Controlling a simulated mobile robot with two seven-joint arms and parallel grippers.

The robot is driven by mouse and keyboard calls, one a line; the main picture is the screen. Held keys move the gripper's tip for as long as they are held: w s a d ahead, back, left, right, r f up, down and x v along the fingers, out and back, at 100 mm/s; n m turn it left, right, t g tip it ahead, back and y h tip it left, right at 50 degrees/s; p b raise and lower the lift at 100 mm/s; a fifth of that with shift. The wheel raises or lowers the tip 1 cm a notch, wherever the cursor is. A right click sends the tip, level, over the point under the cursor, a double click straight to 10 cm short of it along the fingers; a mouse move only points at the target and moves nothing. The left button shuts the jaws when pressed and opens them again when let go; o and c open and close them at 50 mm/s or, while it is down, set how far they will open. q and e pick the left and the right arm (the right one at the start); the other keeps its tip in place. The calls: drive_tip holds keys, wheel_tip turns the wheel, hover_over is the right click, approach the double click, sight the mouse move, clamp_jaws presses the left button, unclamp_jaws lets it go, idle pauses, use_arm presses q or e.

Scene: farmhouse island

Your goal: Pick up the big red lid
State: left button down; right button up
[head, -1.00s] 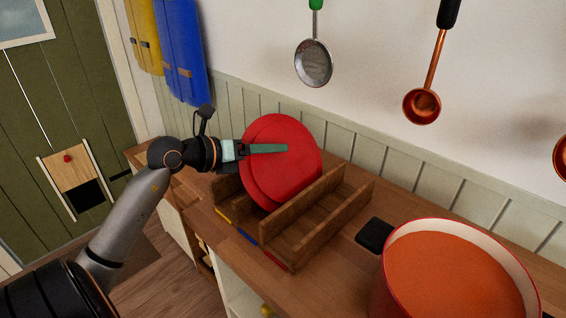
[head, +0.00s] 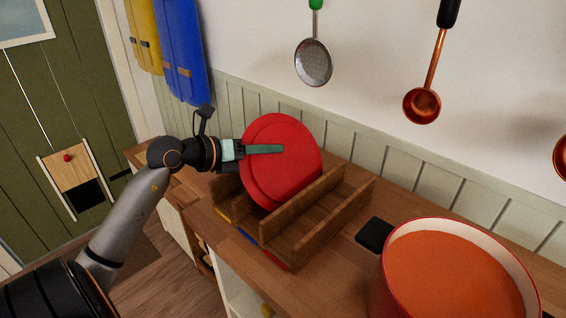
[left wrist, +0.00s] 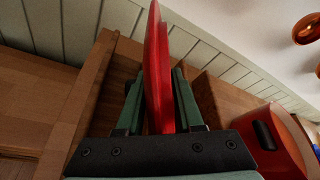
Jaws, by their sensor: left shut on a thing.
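The big red lid (head: 292,178) stands on edge in a slot of the wooden rack (head: 310,215) on the counter. My left gripper (head: 265,149) reaches in from the left, with one green finger lying across the lid's near face. In the left wrist view the lid (left wrist: 157,65) shows edge-on between the two green fingers of the left gripper (left wrist: 157,100), which is shut on it. The lid's lower edge is hidden by the rack's front wall in the head view. My right gripper is not in view.
A large red pot (head: 455,275) with orange contents stands at the front right. A black pad-like piece (head: 374,235) lies beside it. A strainer (head: 313,62) and a copper ladle (head: 422,105) hang on the wall behind. Bare counter (head: 345,275) lies before the rack.

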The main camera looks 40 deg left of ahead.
use_arm(q)
drive_tip(key=shift+s+r, duration=0.1)
drive_tip(key=shift+r, duration=0.05)
drive_tip(key=shift+s+a+r, duration=0.15)
drive_tip(key=shift+s+r, duration=0.05)
drive_tip(key=r+v, duration=0.2)
drive_tip(key=v, duration=1.3)
drive_tip(key=shift+w+d+r, duration=0.25)
drive_tip(key=shift+w, duration=0.1)
idle(0.6)
